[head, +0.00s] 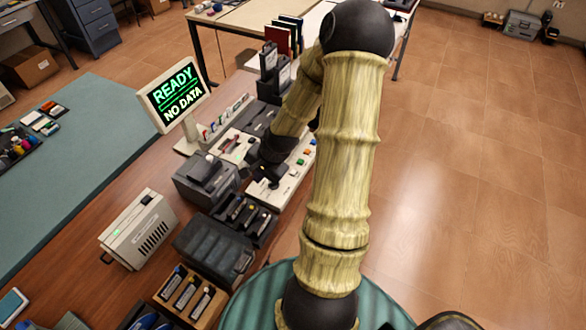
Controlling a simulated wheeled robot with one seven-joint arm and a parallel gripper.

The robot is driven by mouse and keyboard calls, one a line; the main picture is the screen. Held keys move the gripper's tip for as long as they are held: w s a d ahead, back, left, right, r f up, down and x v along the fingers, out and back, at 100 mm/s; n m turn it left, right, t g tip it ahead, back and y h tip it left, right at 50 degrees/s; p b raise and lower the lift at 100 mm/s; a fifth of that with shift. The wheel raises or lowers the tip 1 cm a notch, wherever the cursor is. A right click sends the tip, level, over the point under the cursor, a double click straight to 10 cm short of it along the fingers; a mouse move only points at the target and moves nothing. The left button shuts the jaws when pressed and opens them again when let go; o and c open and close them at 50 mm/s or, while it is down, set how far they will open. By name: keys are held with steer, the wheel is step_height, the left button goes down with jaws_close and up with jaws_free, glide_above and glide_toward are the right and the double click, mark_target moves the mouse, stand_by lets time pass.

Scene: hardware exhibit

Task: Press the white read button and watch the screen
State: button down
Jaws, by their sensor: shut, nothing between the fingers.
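The screen (175,93) stands on a post at the back of the table and shows "READY" and "NO DATA" in green and white on black. A pale control panel (291,181) lies at the table's right edge, with small coloured buttons along its right side. My gripper (262,172) is over the panel's left part, pointing down, shut and empty. I cannot tell whether it touches the panel.
Dark boxes (203,182) and a black case (212,249) crowd the area left of and below the panel. A beige device (138,229) stands farther left. The teal mat (80,170) is mostly clear.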

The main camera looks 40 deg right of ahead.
steer(key=w+d+m+t+p, duration=0.1)
steer(key=w+d+m+t, duration=0.1)
steer(key=d+m, duration=0.45)
steer(key=m+t+h+p, duration=0.1)
steer(key=m+t, duration=0.2)
steer(key=m, duration=0.3)
glide_above(293, 172)
steer(key=shift+s+d+r+n, duration=0.15)
steer(key=shift+s+d+n, duration=0.1)
steer(key=shift+s, duration=0.2)
step_height(293, 172, down, 8)
steer(key=b, duration=0.6)
steer(key=shift+a+r, duration=0.1)
steer(key=shift+r, duration=0.05)
steer(key=shift+f+b, duration=0.45)
steer(key=shift+f, duration=0.1)
steer(key=shift+f, duration=0.1)
steer(key=shift+f, duration=0.35)
